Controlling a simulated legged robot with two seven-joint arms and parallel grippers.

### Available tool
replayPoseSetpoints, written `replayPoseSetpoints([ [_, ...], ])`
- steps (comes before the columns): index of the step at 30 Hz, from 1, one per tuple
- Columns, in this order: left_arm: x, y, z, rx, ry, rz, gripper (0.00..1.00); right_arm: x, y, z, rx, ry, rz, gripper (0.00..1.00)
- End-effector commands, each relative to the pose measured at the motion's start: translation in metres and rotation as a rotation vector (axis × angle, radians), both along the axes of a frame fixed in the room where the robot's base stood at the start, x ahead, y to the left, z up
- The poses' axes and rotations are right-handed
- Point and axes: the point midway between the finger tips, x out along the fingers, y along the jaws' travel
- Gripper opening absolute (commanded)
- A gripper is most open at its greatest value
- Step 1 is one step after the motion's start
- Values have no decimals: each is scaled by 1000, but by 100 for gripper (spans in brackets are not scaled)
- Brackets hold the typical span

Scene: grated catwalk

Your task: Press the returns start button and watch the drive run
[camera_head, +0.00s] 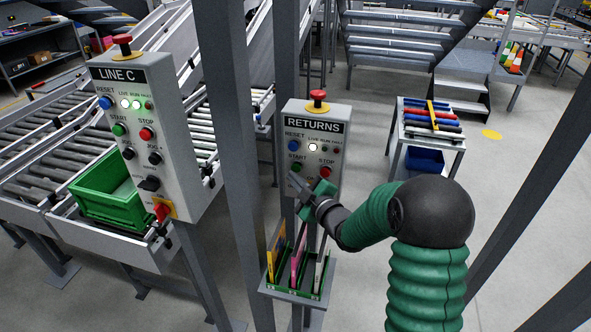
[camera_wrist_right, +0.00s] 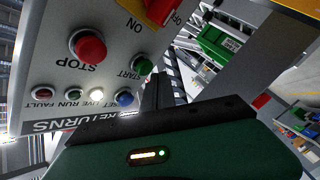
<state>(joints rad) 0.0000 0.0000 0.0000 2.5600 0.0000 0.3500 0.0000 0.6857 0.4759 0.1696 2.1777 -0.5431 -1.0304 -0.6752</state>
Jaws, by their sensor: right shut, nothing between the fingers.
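The grey RETURNS panel (camera_head: 308,130) stands on a post ahead of me in the head view. Its green start button (camera_head: 297,167) is at lower left, with the red stop button (camera_head: 325,171) to its right. The white LIVE lamp (camera_head: 313,147) is lit; the RUN lamp (camera_head: 323,148) looks dark. My right gripper (camera_head: 294,180) is shut and empty, its tips just below the start button. In the upside-down wrist view the shut fingers (camera_wrist_right: 158,80) are close beside the green start button (camera_wrist_right: 141,64); I cannot tell whether they touch. My left gripper is out of view.
A similar LINE C panel (camera_head: 140,130) stands left, with white and green lamps lit. A grey upright (camera_head: 232,150) stands between the panels. A document holder (camera_head: 300,293) is below the RETURNS panel. A green crate (camera_head: 108,190) sits on rollers; a cart (camera_head: 428,140) stands right.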

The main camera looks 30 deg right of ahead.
Motion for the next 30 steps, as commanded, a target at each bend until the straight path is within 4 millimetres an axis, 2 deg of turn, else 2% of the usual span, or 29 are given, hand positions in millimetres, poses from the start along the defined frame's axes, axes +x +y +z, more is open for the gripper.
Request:
replayPoseSetpoints([
  [30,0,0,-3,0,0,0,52,7,-9,2,0,-1,1,0],
])
